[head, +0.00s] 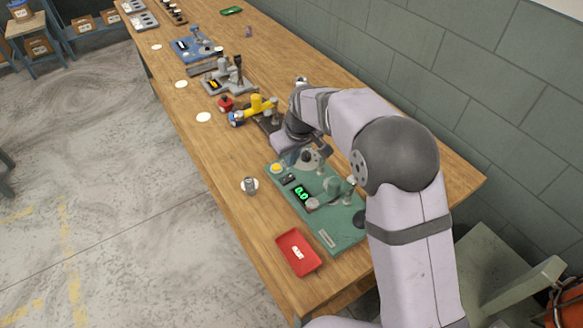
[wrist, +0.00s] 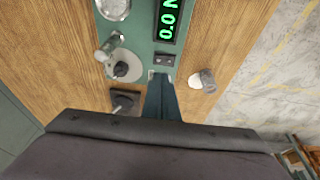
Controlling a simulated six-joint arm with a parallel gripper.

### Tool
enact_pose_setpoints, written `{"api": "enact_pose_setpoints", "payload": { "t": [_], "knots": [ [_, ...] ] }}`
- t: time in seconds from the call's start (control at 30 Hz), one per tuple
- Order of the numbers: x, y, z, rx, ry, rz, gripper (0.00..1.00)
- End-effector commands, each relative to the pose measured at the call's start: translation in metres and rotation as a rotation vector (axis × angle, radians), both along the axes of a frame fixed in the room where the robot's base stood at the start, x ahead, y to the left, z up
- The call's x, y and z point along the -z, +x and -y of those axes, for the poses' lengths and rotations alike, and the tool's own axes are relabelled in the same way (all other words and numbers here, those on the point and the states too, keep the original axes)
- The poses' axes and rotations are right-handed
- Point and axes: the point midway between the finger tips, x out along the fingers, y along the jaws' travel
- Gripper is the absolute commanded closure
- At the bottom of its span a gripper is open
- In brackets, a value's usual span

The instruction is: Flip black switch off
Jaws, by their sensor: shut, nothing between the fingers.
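The black switch (wrist: 164,60) is a small dark block on the green spring coiler plate (wrist: 140,30), beside the green digital display (wrist: 170,18). In the head view the switch (head: 288,179) sits between the yellow button (head: 277,168) and the display reading 0.0 (head: 301,193). My gripper (wrist: 160,76) is shut and empty, its tips at the plate's end, just short of the switch in the wrist view. I cannot tell whether they touch anything. In the head view the fingertips are hard to make out. The yellow button does not show in the wrist view.
A coiling wheel with a black knob (wrist: 121,69) stands left of the fingers in the wrist view. A red tray (head: 298,255) lies in front. A yellow device (head: 262,106) and other fixtures stand further along the table.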

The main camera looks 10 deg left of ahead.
Motion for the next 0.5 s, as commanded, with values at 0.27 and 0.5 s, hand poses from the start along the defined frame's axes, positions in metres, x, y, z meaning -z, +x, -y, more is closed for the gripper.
{"api": "enact_pose_setpoints", "payload": {
  "t": [0.27, 0.5],
  "knots": [
    [0.041, 0.007, -0.003, 0.000, -0.002, -0.004, 1.00],
    [0.063, 0.010, -0.002, 0.001, 0.000, -0.002, 1.00]
  ]
}}
